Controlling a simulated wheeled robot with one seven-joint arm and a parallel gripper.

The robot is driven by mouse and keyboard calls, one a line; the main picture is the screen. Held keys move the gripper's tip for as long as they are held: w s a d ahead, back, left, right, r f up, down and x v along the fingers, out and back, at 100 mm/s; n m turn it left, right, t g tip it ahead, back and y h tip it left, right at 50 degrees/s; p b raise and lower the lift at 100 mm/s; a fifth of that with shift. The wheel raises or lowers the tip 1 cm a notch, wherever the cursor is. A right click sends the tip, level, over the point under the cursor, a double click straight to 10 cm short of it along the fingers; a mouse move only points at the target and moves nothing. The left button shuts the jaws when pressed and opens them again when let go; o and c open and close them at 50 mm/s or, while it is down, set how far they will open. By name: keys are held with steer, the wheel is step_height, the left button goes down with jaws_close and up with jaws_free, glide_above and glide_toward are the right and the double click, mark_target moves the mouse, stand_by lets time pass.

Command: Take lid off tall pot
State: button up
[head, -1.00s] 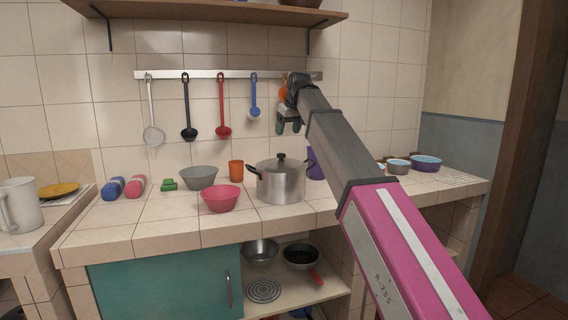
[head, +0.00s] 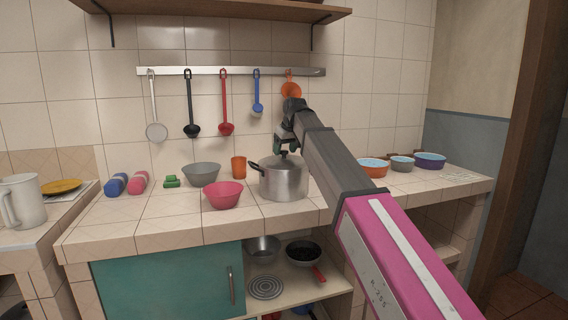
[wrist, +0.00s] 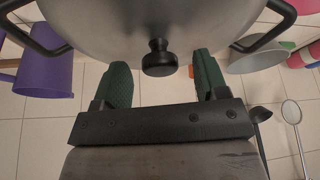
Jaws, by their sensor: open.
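The tall pot (head: 284,182) is a steel pot with dark side handles, standing on the tiled counter. Its lid is on, with a black knob on top. In the wrist view the steel lid (wrist: 105,28) fills the top middle, and its black knob (wrist: 158,58) lies between the line of the two green fingers. My gripper (wrist: 158,80) is open and empty, with the fingers apart on either side of the knob. In the head view my gripper (head: 283,147) is just above the lid, partly hidden by my arm. Whether a finger touches the knob cannot be told.
A pink bowl (head: 223,195), a grey bowl (head: 202,174) and an orange cup (head: 238,167) stand left of the pot. An orange bowl (head: 373,168) is to its right. Utensils hang from a wall rail (head: 205,71). The front left counter is clear.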

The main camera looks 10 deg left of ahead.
steer(key=shift+a+f, duration=0.1)
steer(key=shift+f, duration=0.15)
jaws_close()
